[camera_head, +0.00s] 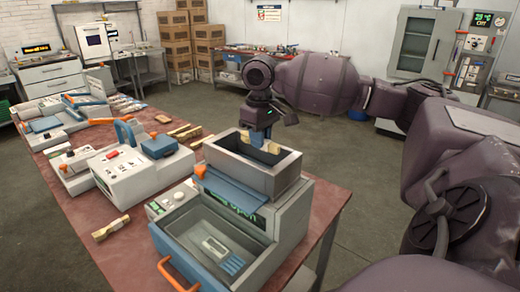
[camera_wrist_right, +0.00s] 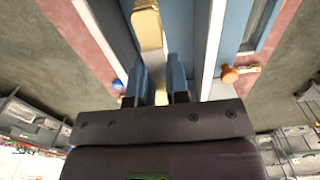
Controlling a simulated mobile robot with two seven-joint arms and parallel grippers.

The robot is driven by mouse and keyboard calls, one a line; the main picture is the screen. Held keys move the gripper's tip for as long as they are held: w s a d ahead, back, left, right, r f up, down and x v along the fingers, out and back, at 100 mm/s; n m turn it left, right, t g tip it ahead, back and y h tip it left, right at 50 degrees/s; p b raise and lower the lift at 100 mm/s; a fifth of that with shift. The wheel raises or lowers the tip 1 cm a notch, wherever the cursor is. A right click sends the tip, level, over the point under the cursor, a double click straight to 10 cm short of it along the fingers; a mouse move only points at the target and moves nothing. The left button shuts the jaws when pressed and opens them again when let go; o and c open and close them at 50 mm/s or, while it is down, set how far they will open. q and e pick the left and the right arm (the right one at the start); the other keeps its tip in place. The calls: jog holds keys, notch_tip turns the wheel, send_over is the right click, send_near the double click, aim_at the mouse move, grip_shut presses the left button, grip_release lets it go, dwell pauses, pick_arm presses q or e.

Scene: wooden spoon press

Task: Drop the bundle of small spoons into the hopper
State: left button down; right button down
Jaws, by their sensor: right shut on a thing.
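The hopper (camera_head: 286,176) is a grey open-topped box on top of the press (camera_head: 295,222), at the near end of the table. My right gripper (camera_head: 260,138) points down over the hopper's opening. It is shut on a pale cream bundle of small spoons (camera_head: 272,148), whose ends show on either side of the fingers. The bundle (camera_wrist_right: 150,32) also shows beyond the fingers (camera_wrist_right: 159,78) in the right wrist view, with the hopper's grey-blue walls to either side. Whether it touches the hopper inside is hidden. My left gripper is not in view.
Another wrapped bundle (camera_head: 110,229) lies on the red-brown table (camera_head: 105,258), left of the press. A white machine with a blue handle (camera_head: 135,170) stands behind it. An open drawer (camera_head: 225,250) with an orange handle is at the press's front. The floor to the right is partly clear.

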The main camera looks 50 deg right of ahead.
notch_tip(320, 180, down, 3)
jog(key=shift+f, duration=0.15)
jog(key=shift+f, duration=0.2)
jog(key=shift+f+p, duration=0.35)
jog(key=c, duration=1.1)
grip_release()
